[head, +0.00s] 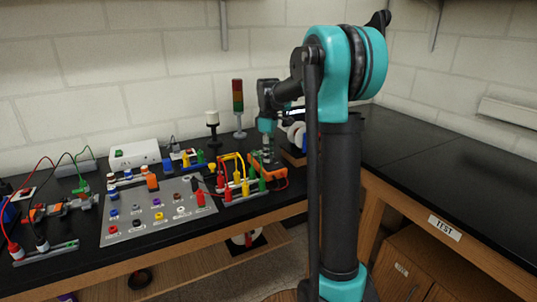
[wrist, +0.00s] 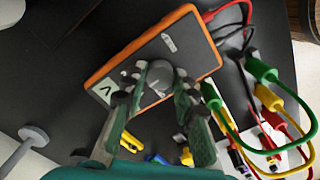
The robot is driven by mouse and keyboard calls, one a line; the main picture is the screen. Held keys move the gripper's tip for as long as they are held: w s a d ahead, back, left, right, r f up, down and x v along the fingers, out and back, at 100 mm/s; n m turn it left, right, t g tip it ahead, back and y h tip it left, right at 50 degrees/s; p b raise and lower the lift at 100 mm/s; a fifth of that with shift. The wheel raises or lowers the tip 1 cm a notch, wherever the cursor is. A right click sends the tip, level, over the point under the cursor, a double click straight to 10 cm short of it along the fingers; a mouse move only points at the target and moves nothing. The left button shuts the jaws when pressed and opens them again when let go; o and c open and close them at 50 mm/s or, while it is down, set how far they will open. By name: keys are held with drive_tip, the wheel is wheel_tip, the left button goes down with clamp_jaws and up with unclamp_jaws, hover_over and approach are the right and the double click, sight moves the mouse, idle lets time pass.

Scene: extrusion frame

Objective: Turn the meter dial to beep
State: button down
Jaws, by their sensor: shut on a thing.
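The orange meter (head: 268,171) stands on the black bench at the right end of the row of gear. In the wrist view, the meter's dark face with orange edges (wrist: 112,67) lies tilted below my gripper. Its round grey dial (wrist: 161,72) sits between my green-and-black fingers. My gripper (wrist: 164,84) is shut on the dial; it also shows in the head view above the meter (head: 267,154). The fingers hide part of the dial and face, so I cannot read its setting.
Red and black leads (wrist: 228,12) run from the meter. Yellow, green and red plugs (head: 238,178) stand close on its left. A grey panel with buttons (head: 157,212) lies further left. A signal tower (head: 238,105) stands behind. The right bench (head: 440,185) is clear.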

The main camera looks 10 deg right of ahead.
drive_tip(key=m, duration=1.2)
drive_tip(key=shift+m, duration=0.3)
drive_tip(key=m, duration=1.2)
drive_tip(key=c, duration=1.2)
unclamp_jaws()
drive_tip(key=shift+r, duration=0.1)
